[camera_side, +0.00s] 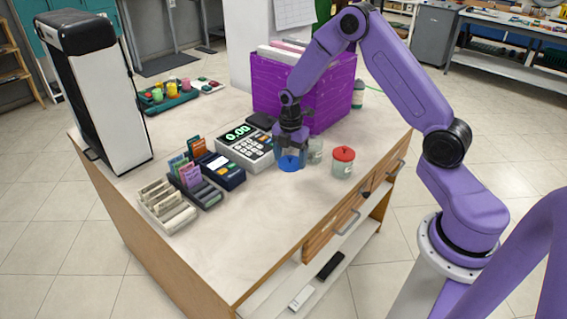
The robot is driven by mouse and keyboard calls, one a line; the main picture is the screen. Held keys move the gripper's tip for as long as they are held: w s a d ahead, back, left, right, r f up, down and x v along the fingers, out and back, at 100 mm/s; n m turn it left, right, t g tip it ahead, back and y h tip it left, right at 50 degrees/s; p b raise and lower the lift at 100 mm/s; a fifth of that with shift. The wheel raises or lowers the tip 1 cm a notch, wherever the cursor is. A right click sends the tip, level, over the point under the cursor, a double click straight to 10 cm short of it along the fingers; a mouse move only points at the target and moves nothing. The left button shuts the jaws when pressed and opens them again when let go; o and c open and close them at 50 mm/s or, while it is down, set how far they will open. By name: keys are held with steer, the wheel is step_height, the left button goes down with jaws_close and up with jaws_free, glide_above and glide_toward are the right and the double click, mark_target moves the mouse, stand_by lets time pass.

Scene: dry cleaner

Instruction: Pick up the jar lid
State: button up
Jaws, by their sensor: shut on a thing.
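A blue jar lid (290,163) is at the front of the counter's middle, right under my gripper (290,155). My gripper points down and is shut on the blue lid. Whether the lid touches the counter or is slightly above it, I cannot tell. A clear glass jar (316,151) stands just right of my gripper, partly hidden by it. A second glass jar with a red lid (342,154) stands further right.
A purple crate (268,92) stands behind my gripper. The counter's front (255,230) is bare. A tall black-and-white machine (98,95) stands at the left.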

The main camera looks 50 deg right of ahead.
steer(key=s+a+r, duration=0.2)
steer(key=s+r, duration=0.3)
steer(key=s, duration=0.4)
steer(key=w+d+r, duration=0.1)
steer(key=w+d, duration=0.5)
steer(key=d, duration=0.2)
steer(key=w+d+r, duration=0.2)
steer(key=w+d, duration=0.3)
steer(key=d, duration=0.4)
steer(key=shift+f, duration=3.35)
steer(key=shift+f, duration=0.2)
steer(key=o, duration=0.9)
steer(key=shift+o, duration=0.2)
